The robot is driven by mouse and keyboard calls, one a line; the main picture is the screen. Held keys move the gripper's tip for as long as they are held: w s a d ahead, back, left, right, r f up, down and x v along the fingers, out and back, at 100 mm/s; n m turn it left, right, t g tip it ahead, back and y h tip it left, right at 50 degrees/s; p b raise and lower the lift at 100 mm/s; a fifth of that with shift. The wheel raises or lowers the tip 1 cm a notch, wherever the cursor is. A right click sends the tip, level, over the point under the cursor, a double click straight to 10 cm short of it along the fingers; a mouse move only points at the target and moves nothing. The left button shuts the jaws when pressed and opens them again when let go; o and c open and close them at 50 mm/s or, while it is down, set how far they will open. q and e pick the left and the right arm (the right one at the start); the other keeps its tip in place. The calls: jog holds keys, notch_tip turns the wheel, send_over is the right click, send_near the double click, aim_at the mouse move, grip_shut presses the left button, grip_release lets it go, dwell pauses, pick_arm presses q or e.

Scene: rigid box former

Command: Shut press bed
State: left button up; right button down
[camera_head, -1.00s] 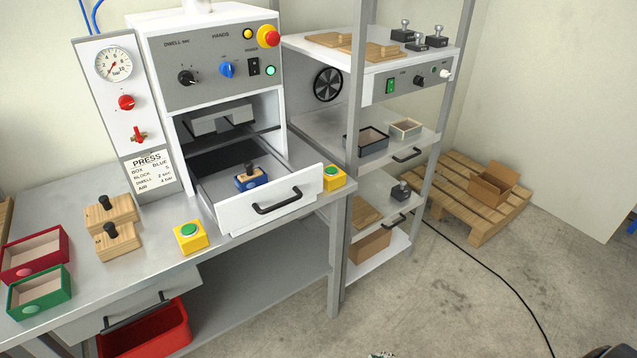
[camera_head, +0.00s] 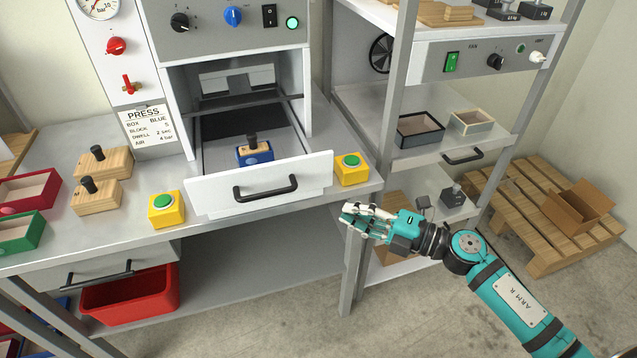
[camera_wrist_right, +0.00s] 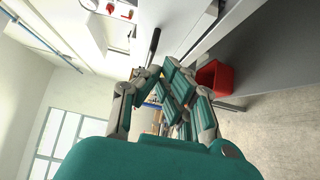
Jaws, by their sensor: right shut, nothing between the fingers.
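The press bed is a drawer with a white front (camera_head: 262,187) and a black bar handle (camera_head: 265,188). It stands pulled out of the white press (camera_head: 236,65). A blue box (camera_head: 254,153) with a block and black knob sits on the bed. My right gripper (camera_head: 348,216) is shut and empty, to the right of the drawer front and in front of the bench edge, not touching the handle. In the right wrist view the handle (camera_wrist_right: 154,46) shows ahead of the fingers. My left gripper is not in view.
Yellow boxes with green buttons stand left (camera_head: 166,208) and right (camera_head: 351,168) of the drawer. Wooden blocks (camera_head: 102,177) and red and green boxes lie on the bench at left. A shelf rack (camera_head: 384,170) stands close at right.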

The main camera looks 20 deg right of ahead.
aim_at(315, 187)
jog(key=shift+w+a+p, duration=0.3)
jog(key=shift+w+a, duration=0.6)
jog(key=shift+w, duration=0.65)
jog(key=shift+w+a+p, duration=0.3)
jog(key=shift+w+a, duration=0.65)
jog(key=shift+w, duration=0.55)
jog(key=shift+w+a+p, duration=0.3)
jog(key=shift+w+a, duration=0.6)
jog(key=shift+w, duration=0.65)
